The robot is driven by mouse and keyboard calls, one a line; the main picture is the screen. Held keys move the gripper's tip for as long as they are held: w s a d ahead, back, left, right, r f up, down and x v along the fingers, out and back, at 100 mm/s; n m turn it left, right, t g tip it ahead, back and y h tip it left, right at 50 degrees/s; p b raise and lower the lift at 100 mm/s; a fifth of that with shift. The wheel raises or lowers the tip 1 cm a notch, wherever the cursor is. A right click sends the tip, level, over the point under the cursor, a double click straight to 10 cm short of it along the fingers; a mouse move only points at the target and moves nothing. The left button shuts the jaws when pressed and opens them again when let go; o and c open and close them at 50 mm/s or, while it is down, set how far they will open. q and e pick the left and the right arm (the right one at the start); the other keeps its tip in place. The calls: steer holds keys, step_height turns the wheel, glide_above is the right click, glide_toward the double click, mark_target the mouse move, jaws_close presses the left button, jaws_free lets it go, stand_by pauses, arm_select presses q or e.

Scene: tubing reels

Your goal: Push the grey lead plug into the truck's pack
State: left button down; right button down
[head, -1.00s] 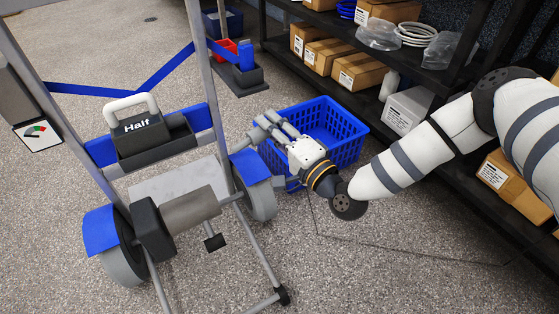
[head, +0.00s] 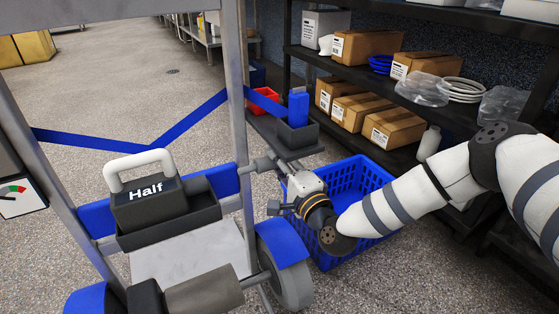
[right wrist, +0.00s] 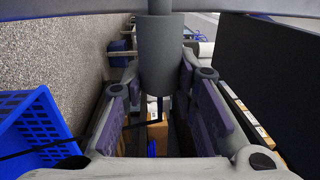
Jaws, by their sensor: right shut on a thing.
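The truck's pack (head: 150,203) is a dark block marked "Half" with a white handle, seated in a black tray on the truck. My right gripper (head: 271,172) is just right of the truck's right upright, level with the pack's tray. It is shut on the grey lead plug (head: 253,166), which points left toward the upright. In the right wrist view the plug (right wrist: 161,60) is a grey cylinder between the two finger pads, with a dark cord hanging from it. The pack's socket is hidden. My left gripper is out of view.
The truck's upright (head: 237,110) stands close to the plug, and its blue-guarded wheel (head: 290,270) is below my gripper. A blue basket (head: 372,177) stands on the floor behind the gripper. Shelves with cardboard boxes (head: 393,127) line the right. Open floor (head: 110,95) lies behind the truck.

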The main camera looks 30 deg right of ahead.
mark_target(256, 170)
steer(key=shift+a, duration=2.75)
steer(key=shift+s+a, duration=0.15)
steer(key=shift+a, duration=2.6)
steer(key=c, duration=1.2)
jaws_free()
steer(key=s+f, duration=0.1)
steer(key=s, duration=1.1)
steer(key=shift+d, duration=0.2)
steer(key=shift+r+p, duration=0.1)
steer(key=shift+p, duration=0.2)
